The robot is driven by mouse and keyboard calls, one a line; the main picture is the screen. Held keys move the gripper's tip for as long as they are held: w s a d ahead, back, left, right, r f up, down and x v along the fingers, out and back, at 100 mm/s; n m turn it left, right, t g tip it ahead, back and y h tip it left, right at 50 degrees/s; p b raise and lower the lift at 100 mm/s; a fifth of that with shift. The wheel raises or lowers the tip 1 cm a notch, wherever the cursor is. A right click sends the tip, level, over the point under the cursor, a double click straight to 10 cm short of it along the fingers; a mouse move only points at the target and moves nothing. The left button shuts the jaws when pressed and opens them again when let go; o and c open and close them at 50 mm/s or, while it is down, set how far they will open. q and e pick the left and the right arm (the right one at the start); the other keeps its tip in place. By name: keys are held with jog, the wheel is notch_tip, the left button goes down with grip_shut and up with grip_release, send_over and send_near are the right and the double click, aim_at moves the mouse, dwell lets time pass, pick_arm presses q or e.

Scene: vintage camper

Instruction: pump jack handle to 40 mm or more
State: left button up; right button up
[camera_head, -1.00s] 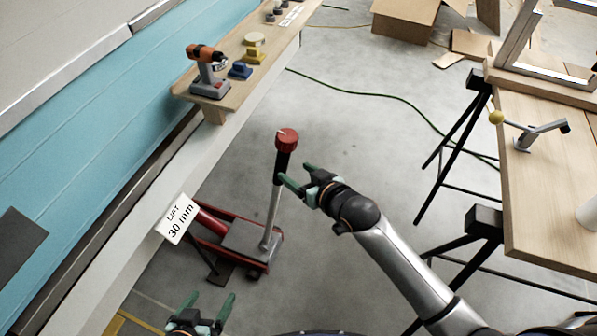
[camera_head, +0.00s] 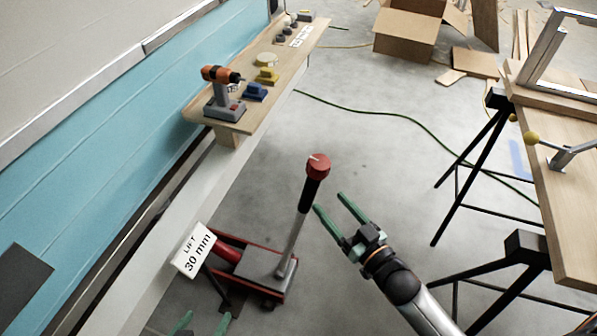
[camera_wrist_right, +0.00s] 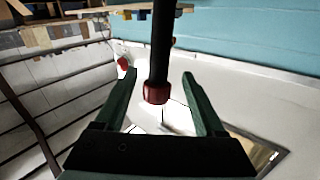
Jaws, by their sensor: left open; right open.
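The red floor jack (camera_head: 250,264) stands on the floor by the camper's lower edge. Its handle (camera_head: 294,240) leans up to the right, with a black grip (camera_head: 309,194) and a red knob (camera_head: 318,167). A white sign (camera_head: 194,250) above the jack reads "LIFT 30 mm". In the right wrist view, a black rod with a red end (camera_wrist_right: 156,93) shows between the open fingers. My left gripper (camera_head: 204,322) is open and empty at the bottom edge, partly cut off.
A wooden shelf (camera_head: 262,105) at upper left holds a drill (camera_head: 222,95) and small blue and yellow items. A wooden workbench (camera_head: 570,215) on black trestles stands at right. A green cable crosses the floor. A cardboard box (camera_head: 408,35) lies at the back. The floor behind the handle is clear.

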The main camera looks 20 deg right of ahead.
aim_at(309, 178)
jog(key=b+x, duration=0.1)
jog(key=x, duration=0.9)
pick_arm(q)
jog(key=shift+s+a+f, duration=0.1)
jog(key=shift+s+f, duration=0.3)
jog(key=shift+f, duration=0.25)
pick_arm(e)
jog(key=shift+x, duration=0.85)
jog(key=c, duration=0.5)
pick_arm(q)
jog(key=shift+f, duration=0.1)
pick_arm(e)
grip_shut()
